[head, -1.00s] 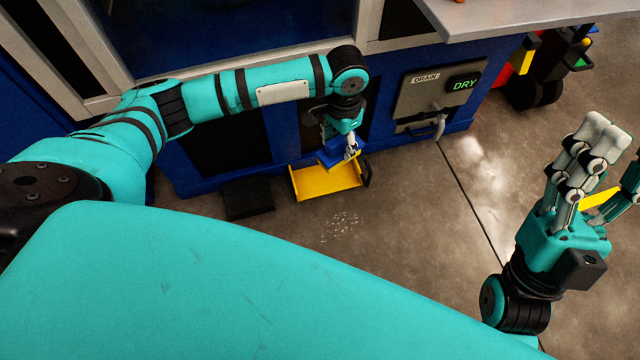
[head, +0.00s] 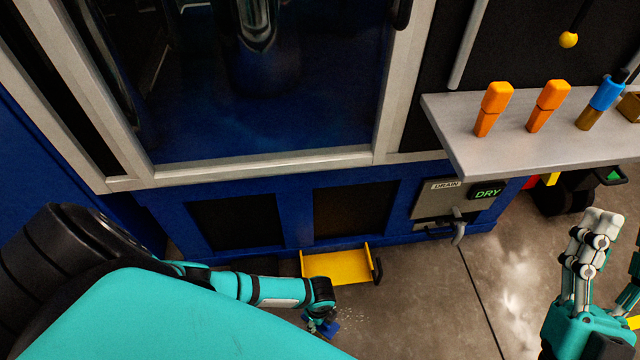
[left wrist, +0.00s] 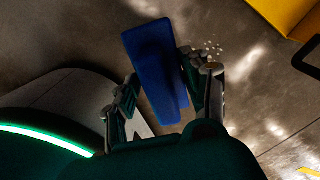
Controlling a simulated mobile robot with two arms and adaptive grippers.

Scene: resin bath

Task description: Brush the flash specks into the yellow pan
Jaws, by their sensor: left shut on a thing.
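The yellow pan (head: 338,268) lies on the floor against the blue cabinet, its open side toward me and a black handle at its right. It shows at the top right of the left wrist view (left wrist: 276,12). Pale flash specks (head: 347,314) lie on the floor in front of the pan; a few show in the left wrist view (left wrist: 213,47). My left gripper (head: 322,322) is shut on a blue brush (left wrist: 155,65), low on the near side of the specks. Its bristles are not clear. My right gripper (head: 618,240) is raised at the right edge, partly cut off, fingers apart and empty.
A grey shelf (head: 520,150) with orange-handled tools (head: 493,108) juts out at the upper right. A drain panel (head: 440,203) with a lever and a sign reading DRY is right of the pan. The floor (head: 420,300) right of the specks is clear.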

